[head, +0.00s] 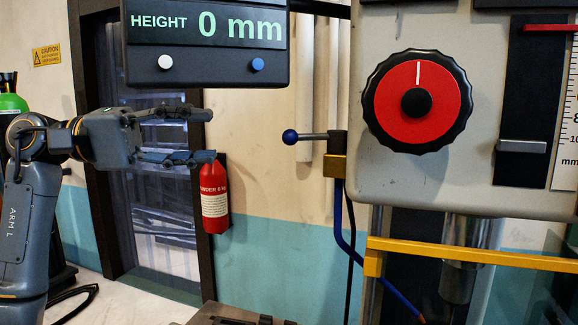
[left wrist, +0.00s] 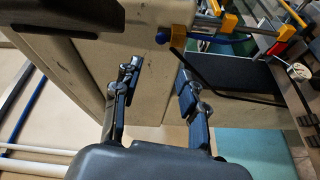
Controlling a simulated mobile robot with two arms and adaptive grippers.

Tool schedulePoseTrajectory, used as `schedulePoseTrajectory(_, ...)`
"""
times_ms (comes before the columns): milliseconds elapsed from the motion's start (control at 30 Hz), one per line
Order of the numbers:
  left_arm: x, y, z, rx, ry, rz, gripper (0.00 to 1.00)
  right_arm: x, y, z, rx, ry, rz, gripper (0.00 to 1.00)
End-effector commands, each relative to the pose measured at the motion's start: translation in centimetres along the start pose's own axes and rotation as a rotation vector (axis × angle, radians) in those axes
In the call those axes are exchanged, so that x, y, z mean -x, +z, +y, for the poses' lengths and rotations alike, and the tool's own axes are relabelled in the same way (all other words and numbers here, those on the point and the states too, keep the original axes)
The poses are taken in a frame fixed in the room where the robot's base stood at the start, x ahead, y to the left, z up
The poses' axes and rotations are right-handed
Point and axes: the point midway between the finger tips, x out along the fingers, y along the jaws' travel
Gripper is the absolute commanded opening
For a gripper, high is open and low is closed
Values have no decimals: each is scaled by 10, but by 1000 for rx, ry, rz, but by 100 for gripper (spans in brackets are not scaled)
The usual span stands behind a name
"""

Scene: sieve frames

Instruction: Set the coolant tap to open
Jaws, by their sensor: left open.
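The coolant tap has a brass-yellow body (head: 334,166) at the lower left edge of the grey machine head. Its dark lever ends in a blue ball (head: 290,137) and lies level, pointing left, across the line of the blue hose below. In the left wrist view the blue ball (left wrist: 162,38) and the yellow body (left wrist: 178,38) show beyond the fingertips. My left gripper (head: 208,136) is open and empty, left of the ball and apart from it, at about its height. It also shows open in the left wrist view (left wrist: 159,72). My right gripper is not in view.
A red dial (head: 440,100) is on the machine head (head: 372,190), right of the tap. A height display (head: 207,72) hangs above my left gripper. A red extinguisher (head: 214,205) is on the wall behind. A yellow bar (head: 470,253) crosses below. The space between gripper and ball looks clear.

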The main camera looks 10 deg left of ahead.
Motion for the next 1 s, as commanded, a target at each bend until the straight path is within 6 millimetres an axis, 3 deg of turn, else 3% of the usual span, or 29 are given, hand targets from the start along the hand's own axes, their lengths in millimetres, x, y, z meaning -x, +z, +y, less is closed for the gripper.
schedulePoseTrajectory(33, 2, 2, -4, -95, 7, -14, 42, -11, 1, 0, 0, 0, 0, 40)
schedulePoseTrajectory(200, 7, 3, -2, -330, 17, -45, 42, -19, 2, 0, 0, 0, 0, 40)
schedulePoseTrajectory(433, -4, 3, 0, -393, 19, -54, 42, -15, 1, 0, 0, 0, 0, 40)
schedulePoseTrajectory(1000, -113, 9, 2, -389, 21, -54, 42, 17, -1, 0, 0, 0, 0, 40)
